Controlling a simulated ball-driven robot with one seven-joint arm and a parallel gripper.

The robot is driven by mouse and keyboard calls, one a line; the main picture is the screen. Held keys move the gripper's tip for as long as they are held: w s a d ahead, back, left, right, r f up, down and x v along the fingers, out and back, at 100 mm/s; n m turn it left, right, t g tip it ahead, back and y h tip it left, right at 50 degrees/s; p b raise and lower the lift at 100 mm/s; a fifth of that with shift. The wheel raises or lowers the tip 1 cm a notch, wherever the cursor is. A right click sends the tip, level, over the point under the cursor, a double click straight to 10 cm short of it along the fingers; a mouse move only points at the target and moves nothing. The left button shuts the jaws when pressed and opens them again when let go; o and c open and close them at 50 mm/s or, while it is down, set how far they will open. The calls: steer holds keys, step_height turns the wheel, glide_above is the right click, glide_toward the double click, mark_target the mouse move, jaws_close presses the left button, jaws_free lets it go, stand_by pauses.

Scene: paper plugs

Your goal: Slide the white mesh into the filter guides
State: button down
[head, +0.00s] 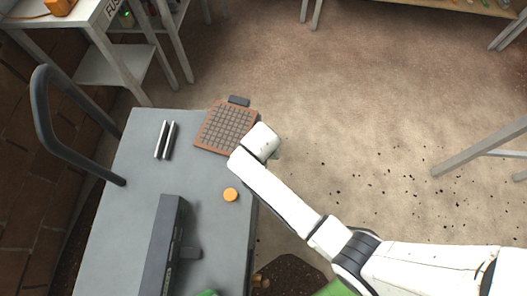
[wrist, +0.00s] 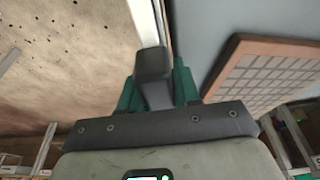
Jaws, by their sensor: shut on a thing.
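My gripper (wrist: 155,88) has teal fingers shut on a dark grey block (wrist: 153,66). A pale strip (wrist: 143,18) runs beyond the block; I cannot tell whether it is the edge of a held mesh or of the cart. In the head view my white wrist (head: 262,140) hides the fingers at the cart's right edge. A brown-framed grid plate (head: 226,128) with a dark tab lies at the cart's far right; it shows right of my fingers in the wrist view (wrist: 265,70). Two parallel rails (head: 165,140), likely the filter guides, stand left of it. No mesh looks clearly white.
The grey cart top (head: 135,190) has a dark handle (head: 48,125) at its left. A long dark box (head: 165,245) and an orange disc (head: 230,194) sit on its near half. Bare floor (head: 380,110) lies to the right. White shelves (head: 115,65) stand behind.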

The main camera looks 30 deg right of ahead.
steer(key=shift+p, duration=0.3)
steer(key=c, duration=0.7)
jaws_free()
steer(key=shift+r, duration=0.1)
steer(key=shift+c, duration=0.2)
steer(key=shift+r, duration=0.1)
steer(key=shift+r+p, duration=2.7)
steer(key=v, duration=1)
steer(key=shift+r, duration=0.35)
